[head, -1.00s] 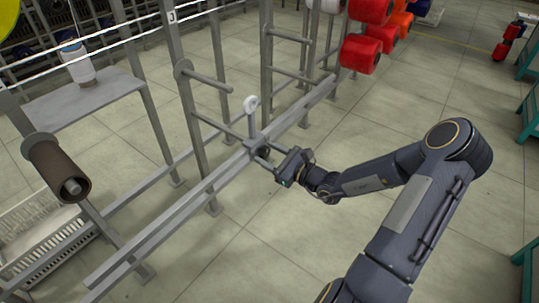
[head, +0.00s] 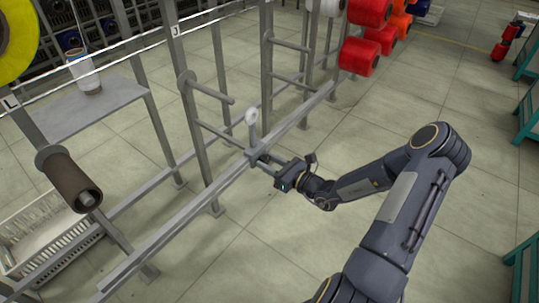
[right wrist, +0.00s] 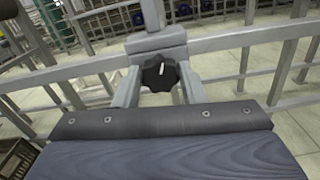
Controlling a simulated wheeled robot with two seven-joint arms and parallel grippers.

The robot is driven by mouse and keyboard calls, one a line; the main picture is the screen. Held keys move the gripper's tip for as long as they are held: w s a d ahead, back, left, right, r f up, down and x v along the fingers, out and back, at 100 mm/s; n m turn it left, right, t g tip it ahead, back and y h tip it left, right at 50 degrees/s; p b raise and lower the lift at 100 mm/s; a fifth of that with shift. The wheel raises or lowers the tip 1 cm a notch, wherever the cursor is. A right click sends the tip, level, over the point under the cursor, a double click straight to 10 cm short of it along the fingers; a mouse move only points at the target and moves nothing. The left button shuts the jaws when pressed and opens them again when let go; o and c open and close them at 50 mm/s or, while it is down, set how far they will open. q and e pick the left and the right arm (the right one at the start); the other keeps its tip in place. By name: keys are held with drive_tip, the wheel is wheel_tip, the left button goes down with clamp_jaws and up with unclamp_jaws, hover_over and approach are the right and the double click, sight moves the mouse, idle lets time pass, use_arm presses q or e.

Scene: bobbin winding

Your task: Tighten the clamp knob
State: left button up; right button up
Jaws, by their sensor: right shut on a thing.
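The clamp knob (right wrist: 160,73) is black and lobed, with a white mark, and sits on the front of a grey clamp block (right wrist: 156,43) in the right wrist view. My right gripper (right wrist: 159,88) has one finger on each side of the knob and is shut on it. In the head view the clamp (head: 254,153) sits on the long grey rail, with an upright post and white ring eye (head: 251,116) above it. My right gripper (head: 266,161) reaches it from the right, and the knob is mostly hidden there. My left gripper is out of view.
The grey rail (head: 178,232) runs diagonally through the frame. A brown bobbin (head: 70,180) on an arm and a white basket (head: 45,235) are at left. Red spools (head: 368,50) hang at the back.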

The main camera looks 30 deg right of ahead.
drive_tip(key=m+p, duration=0.6)
drive_tip(key=shift+r+m, duration=0.2)
drive_tip(key=shift+m, duration=0.1)
drive_tip(key=m+p, duration=0.2)
drive_tip(key=m, duration=0.1)
drive_tip(key=shift+f+m+p, duration=0.1)
drive_tip(key=shift+m+p, duration=0.2)
drive_tip(key=m+p, duration=0.1)
drive_tip(key=m, duration=0.2)
drive_tip(key=shift+m+p, duration=0.3)
drive_tip(key=m+p, duration=0.1)
drive_tip(key=m, duration=0.3)
drive_tip(key=shift+f, duration=0.1)
drive_tip(key=m, duration=0.5)
drive_tip(key=shift+p, duration=0.4)
drive_tip(key=m, duration=0.4)
drive_tip(key=shift+m, duration=0.3)
drive_tip(key=shift+f+m, duration=0.1)
drive_tip(key=shift+m, duration=2.2)
